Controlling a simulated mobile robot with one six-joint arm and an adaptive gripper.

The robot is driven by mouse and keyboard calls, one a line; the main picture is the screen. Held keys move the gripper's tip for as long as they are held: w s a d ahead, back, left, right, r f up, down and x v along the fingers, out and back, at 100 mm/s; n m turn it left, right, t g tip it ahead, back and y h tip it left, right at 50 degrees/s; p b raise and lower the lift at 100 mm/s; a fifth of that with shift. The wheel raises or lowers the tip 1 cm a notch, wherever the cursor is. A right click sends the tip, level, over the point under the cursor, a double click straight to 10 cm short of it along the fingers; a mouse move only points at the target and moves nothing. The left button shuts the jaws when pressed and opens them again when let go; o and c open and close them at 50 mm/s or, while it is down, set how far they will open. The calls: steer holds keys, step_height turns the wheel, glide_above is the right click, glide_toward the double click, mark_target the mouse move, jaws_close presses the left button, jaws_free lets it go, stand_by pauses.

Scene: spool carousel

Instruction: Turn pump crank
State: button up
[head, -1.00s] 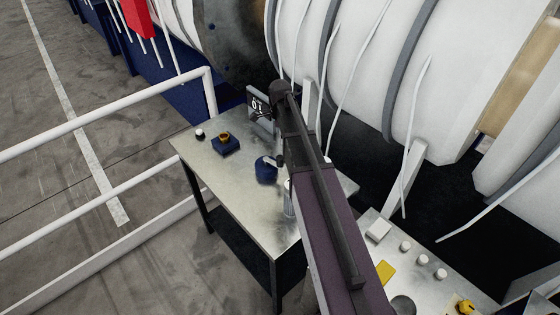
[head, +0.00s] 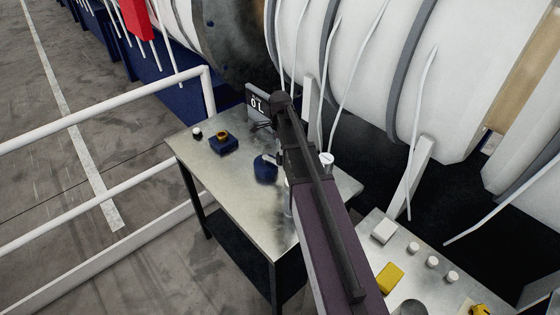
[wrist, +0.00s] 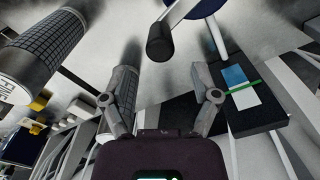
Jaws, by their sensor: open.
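The pump is a blue round body (head: 265,170) on the metal table (head: 215,172), left of my arm in the head view. Its blue edge (wrist: 202,8) shows at the top of the wrist view. A pale crank arm (wrist: 182,10) runs from it to a black cylindrical handle (wrist: 160,43). My gripper (wrist: 164,72) is open and empty, with its fingers spread apart below the handle in the picture. The handle is just beyond the fingertips, and I see no contact. In the head view my arm hides most of the gripper.
A dark display (head: 257,103) stands at the table's back. A blue block with an orange ring (head: 223,143) and a small white-topped knob (head: 197,133) sit at the left. A dark gridded cylinder (wrist: 48,48) is close on the wrist view's left. White rails (head: 110,100) border the table.

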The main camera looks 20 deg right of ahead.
steer(key=shift+f+b, duration=2.4)
steer(key=shift+f, duration=0.25)
jaws_close()
